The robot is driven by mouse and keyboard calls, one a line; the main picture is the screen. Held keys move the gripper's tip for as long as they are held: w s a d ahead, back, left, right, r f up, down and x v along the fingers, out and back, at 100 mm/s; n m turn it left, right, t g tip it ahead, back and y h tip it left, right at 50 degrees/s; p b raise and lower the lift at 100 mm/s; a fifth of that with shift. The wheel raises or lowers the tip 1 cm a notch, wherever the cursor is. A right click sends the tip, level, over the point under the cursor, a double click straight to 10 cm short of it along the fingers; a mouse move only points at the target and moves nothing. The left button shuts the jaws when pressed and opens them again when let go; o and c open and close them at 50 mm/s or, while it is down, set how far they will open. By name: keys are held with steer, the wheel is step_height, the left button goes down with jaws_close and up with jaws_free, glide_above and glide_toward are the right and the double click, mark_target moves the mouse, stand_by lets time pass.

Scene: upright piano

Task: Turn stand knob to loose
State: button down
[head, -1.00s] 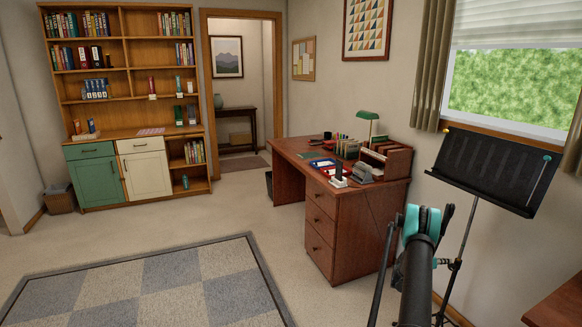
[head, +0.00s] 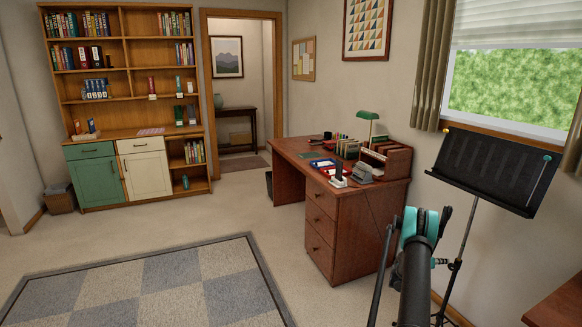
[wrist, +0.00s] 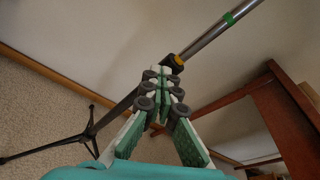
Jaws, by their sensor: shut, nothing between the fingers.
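The black music stand (head: 490,168) stands at the right in the head view, its desk tilted on a thin pole. In the wrist view its pole (wrist: 208,42) runs from the upper right down to dark tripod legs (wrist: 45,150). A dark collar with a yellow part, seemingly the stand knob (wrist: 176,61), sits on the pole just beyond my fingertips. My gripper (wrist: 160,78) is shut and empty, its fingertips close to the collar. I cannot tell whether they touch it. The knob's setting is not readable. In the head view my arm hides most of the gripper.
A wooden desk (head: 345,225) with drawers stands left of the stand, close to my arm. A window (head: 510,85) and wall lie behind the stand. A brown wooden edge (head: 560,308) shows at lower right. The carpet around the checked rug (head: 165,285) is clear.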

steer(key=f+v, duration=0.1)
steer(key=v, duration=0.5)
steer(key=shift+s, duration=0.2)
stand_by(0.4)
steer(key=s+d+r+m+t+y, duration=0.1)
steer(key=s+m+t, duration=0.1)
steer(key=s+m, duration=0.25)
steer(key=r+x, duration=0.1)
steer(key=x, duration=0.5)
steer(key=shift+w+d+r, duration=0.15)
steer(key=shift+d+r, duration=0.15)
steer(key=shift+d, duration=0.15)
